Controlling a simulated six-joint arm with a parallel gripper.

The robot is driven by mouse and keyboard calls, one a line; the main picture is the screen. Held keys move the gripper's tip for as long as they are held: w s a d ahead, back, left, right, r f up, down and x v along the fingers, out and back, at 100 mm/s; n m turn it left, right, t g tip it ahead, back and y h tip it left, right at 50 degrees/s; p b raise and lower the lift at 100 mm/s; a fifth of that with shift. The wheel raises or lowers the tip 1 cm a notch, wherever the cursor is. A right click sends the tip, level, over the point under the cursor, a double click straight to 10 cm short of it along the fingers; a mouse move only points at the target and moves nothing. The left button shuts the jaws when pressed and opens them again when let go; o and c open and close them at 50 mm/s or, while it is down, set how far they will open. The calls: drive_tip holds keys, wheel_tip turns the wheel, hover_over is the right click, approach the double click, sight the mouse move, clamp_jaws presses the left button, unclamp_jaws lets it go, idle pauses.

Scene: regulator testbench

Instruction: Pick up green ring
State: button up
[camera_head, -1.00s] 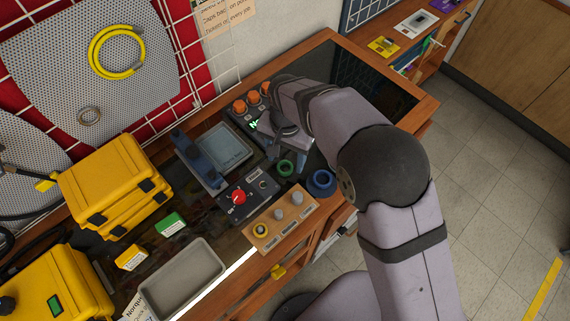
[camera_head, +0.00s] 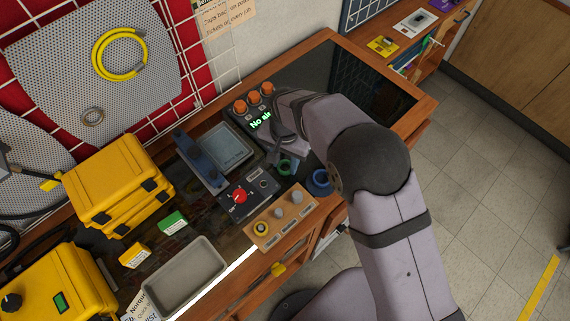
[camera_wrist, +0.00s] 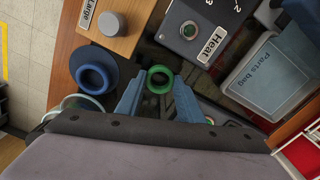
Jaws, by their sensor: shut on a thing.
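The green ring (camera_head: 287,173) lies at the right part of the bench, between the black box with the red knob and the blue ring (camera_head: 320,180). In the wrist view the green ring (camera_wrist: 160,91) sits between the tips of my gripper's blue fingers (camera_wrist: 160,84). My gripper (camera_head: 280,161) is shut on it, one finger on each side. In the head view my arm hides part of the gripper, and the contact is hard to see. I cannot tell whether the ring is clear of the bench.
The blue ring (camera_wrist: 92,74) is close to the left of my fingers in the wrist view. The bench's far right is clear.

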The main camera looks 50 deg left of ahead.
drive_tip(key=s+a+r+p, duration=0.1)
drive_tip(key=s+r, duration=0.1)
drive_tip(key=r, duration=0.6)
drive_tip(key=s+r+p, duration=0.1)
drive_tip(key=s+r, duration=0.1)
drive_tip(key=r, duration=0.6)
drive_tip(key=s+d+f+p, duration=0.1)
drive_tip(key=s+d+f, duration=0.1)
drive_tip(key=d, duration=0.1)
drive_tip(key=s+d+f+p, duration=0.1)
drive_tip(key=s+d+f, duration=0.1)
drive_tip(key=d+f, duration=0.1)
drive_tip(key=s+d+f+p, duration=0.2)
drive_tip(key=d, duration=0.2)
drive_tip(key=shift+s+f, duration=0.35)
